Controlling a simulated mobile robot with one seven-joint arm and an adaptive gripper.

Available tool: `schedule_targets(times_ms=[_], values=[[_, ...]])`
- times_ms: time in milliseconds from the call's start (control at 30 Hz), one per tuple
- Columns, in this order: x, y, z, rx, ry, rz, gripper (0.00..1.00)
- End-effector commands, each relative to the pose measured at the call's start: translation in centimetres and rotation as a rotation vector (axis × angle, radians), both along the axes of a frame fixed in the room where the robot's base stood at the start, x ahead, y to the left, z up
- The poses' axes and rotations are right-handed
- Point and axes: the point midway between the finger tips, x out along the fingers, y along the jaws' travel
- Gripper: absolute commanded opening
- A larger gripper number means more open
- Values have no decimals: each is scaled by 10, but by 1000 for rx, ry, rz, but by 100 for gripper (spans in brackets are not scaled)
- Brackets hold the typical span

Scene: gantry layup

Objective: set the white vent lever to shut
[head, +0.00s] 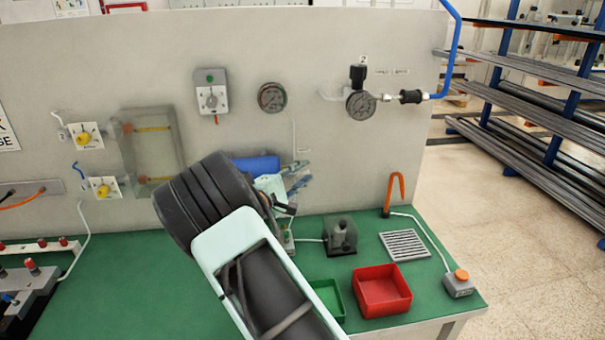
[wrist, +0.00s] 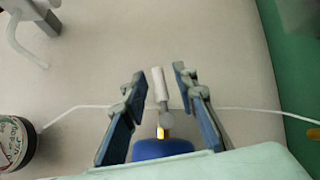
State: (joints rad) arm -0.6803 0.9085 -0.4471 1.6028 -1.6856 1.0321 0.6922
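The white vent lever (wrist: 158,84) shows in the wrist view as a short white handle. It points up in that picture, from a small grey pivot above a yellow stub and a blue body (wrist: 163,149). My gripper (wrist: 160,75) is open, with one blue-grey finger on each side of the lever. I see a gap on both sides, narrower on the right, so neither finger clearly touches it. In the head view my gripper (head: 292,178) is at the panel beside the blue cylinder (head: 257,166). The lever cannot be made out there, behind my gripper and wrist.
A thin white tube (wrist: 255,110) runs past the lever from a round gauge (wrist: 15,142). On the panel are a gauge (head: 272,97) and a grey switch box (head: 211,92). Below, the green bench holds a red bin (head: 382,292) and a dark fixture (head: 341,237).

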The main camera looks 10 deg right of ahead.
Motion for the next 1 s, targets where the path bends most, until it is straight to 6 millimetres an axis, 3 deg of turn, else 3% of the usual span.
schedule_targets(times_ms=[33, 200, 667, 1000], values=[[0, 0, 0, 0, 0, 0, 19], [0, 0, 0, 0, 0, 0, 0], [0, 0, -1, -45, -1, 0, 0], [0, 4, 2, -274, -1, 1, 0]])
